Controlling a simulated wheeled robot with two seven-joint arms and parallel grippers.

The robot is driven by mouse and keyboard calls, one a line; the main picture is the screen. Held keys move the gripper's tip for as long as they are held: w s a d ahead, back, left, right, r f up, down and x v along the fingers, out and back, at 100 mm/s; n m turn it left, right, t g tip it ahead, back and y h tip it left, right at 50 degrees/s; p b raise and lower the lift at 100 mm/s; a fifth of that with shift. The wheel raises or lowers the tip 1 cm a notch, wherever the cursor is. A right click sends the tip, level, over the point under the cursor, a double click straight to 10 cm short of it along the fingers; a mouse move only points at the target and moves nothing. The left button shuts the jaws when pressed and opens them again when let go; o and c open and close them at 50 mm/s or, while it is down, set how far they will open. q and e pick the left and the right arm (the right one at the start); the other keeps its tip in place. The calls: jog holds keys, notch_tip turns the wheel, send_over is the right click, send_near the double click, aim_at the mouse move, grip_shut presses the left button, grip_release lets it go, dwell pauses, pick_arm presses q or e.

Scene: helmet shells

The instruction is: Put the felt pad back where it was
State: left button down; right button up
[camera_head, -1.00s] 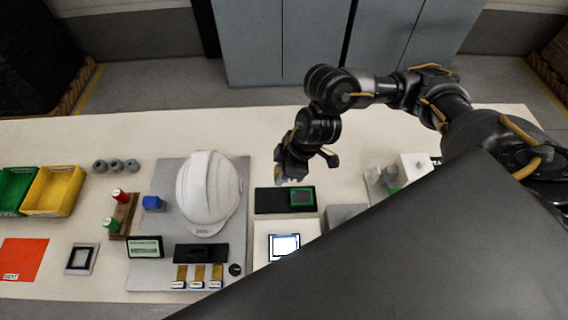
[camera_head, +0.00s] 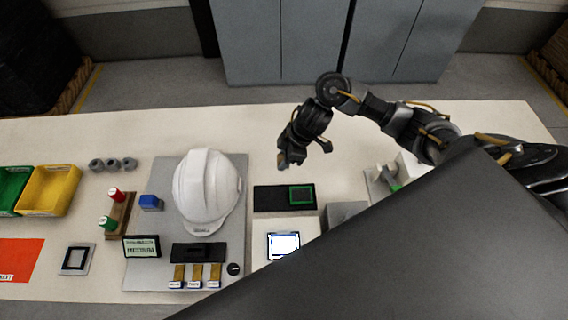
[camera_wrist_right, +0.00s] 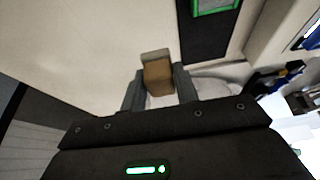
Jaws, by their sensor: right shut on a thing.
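My right gripper (camera_head: 283,162) is over the pale table behind the black tray. In the right wrist view, the gripper (camera_wrist_right: 157,85) is shut on a small tan-brown block with a paler top edge, seemingly the felt pad (camera_wrist_right: 157,77). The fingers press on its two sides. It looks held clear of the table, though the height is hard to judge. The black tray (camera_head: 268,198) has a green-framed dark rectangle (camera_head: 301,195) at its right end; its corner also shows in the right wrist view (camera_wrist_right: 212,5). My left gripper is not in view.
A white helmet shell (camera_head: 205,190) stands on a grey mat (camera_head: 160,220) left of the gripper. A lit screen (camera_head: 283,244) lies in front of the black tray. A grey block (camera_head: 343,213) is to its right. The table (camera_head: 230,130) behind the helmet is clear.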

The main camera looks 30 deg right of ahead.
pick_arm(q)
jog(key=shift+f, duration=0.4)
pick_arm(e)
jog(key=shift+w+d+f, duration=0.3)
jog(key=shift+w+f, duration=0.25)
jog(key=shift+f, duration=0.15)
jog(key=shift+w+d+f, duration=0.25)
jog(key=shift+w+f, duration=0.25)
jog(key=shift+f, duration=0.2)
jog(key=f, duration=0.3)
jog(key=shift+w+d+f, duration=0.1)
jog(key=shift+w+f, duration=0.1)
jog(key=shift+f, duration=0.05)
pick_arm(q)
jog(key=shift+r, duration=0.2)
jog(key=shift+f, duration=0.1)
pick_arm(e)
jog(key=shift+f, duration=0.15)
jog(key=o, duration=0.9)
jog(key=shift+o, duration=0.2)
